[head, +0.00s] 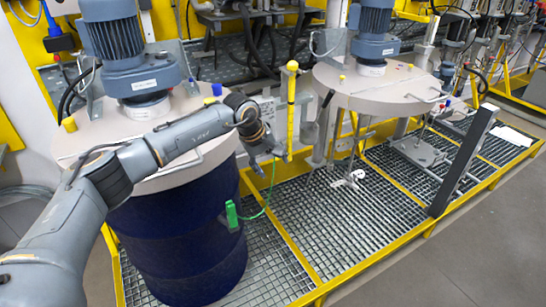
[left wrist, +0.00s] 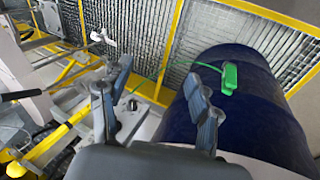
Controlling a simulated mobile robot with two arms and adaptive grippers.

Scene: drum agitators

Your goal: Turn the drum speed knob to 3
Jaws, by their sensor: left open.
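My left gripper (head: 265,160) is open beside the blue drum (head: 180,250), in front of a light grey control panel (head: 268,107). In the left wrist view its two fingers (left wrist: 158,82) are spread with nothing between their tips. A small dark knob (left wrist: 132,104) shows on a light panel face (left wrist: 142,122) close to the left finger. It looks apart from the fingers, though the distance is hard to judge. Its pointer and scale are too small to read. In the head view my arm and gripper hide the knob. My right gripper is not in view.
A yellow upright handle (head: 291,110) stands just right of the gripper. A second agitator lid (head: 375,85) and a dark post (head: 465,160) stand further right. The grating between is mostly open.

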